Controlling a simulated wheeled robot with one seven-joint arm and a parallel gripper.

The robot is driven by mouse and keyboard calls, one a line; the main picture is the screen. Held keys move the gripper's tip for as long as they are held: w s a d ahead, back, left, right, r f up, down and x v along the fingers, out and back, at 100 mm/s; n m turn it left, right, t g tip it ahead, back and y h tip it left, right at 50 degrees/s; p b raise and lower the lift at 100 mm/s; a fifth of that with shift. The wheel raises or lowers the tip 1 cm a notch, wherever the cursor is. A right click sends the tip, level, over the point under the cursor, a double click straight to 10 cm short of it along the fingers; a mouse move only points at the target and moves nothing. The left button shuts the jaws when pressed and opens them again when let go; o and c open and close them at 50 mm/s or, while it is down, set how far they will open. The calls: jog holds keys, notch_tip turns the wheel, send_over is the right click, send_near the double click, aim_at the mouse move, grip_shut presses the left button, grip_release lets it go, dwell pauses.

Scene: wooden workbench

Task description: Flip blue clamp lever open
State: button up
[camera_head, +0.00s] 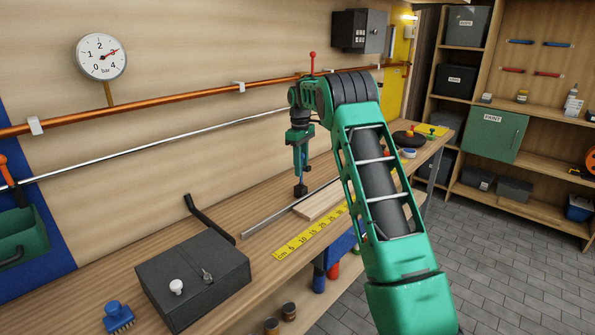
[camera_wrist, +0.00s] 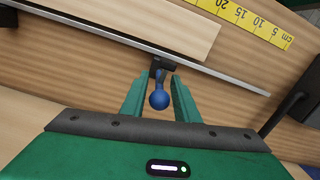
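The blue clamp lever (camera_wrist: 159,98) shows in the wrist view as a blue arm with a round knob. It rises from a small black clamp base (camera_wrist: 165,64) at the edge of the metal bar. My gripper (camera_wrist: 158,82) points down over it, with one green finger on each side of the lever. The fingers are apart, and a gap shows between each finger and the knob.
A light wooden board (camera_head: 318,203), a metal bar (camera_head: 272,217) and a yellow ruler (camera_head: 296,242) lie near the clamp. A dark box (camera_head: 205,262) with a black bent bar behind it and a blue brush (camera_head: 117,317) are at the bench's near left. Copper pipe (camera_head: 190,98) runs along the wall.

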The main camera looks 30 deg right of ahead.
jog(key=r, duration=0.9)
jog(key=shift+w+a+r, duration=0.1)
jog(key=shift+w+r, duration=0.1)
jog(key=shift+w, duration=0.05)
jog(key=shift+r, duration=0.5)
